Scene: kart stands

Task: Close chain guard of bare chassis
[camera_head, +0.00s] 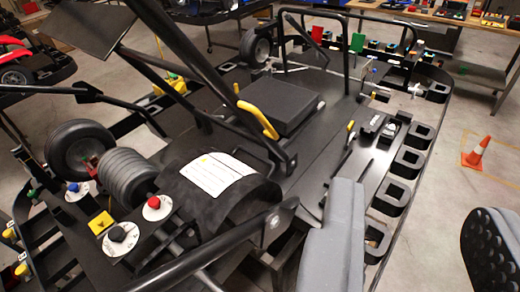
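The bare chassis (310,150) is a black kart frame that fills most of the view, with tubes, wheels and a flat floor. A black curved cover (240,200) with a white label stands at its left middle, beside a ribbed grey cylinder; it looks like the chain guard, but I cannot tell for sure or see its hinge. A yellow handle (258,118) sits on a black bar just above it. My gripper (418,200) is open and empty at the lower right, its grey finger and its dotted dark finger wide apart. The grey finger overlaps the chassis, right of the cover.
Red, blue and black knobs (118,234) stand at the lower left. A tilted dark panel (88,22) is raised at the upper left. Black loops (408,162) line the right chassis edge. An orange cone (477,152) stands on open floor at right; workbenches (440,14) are behind.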

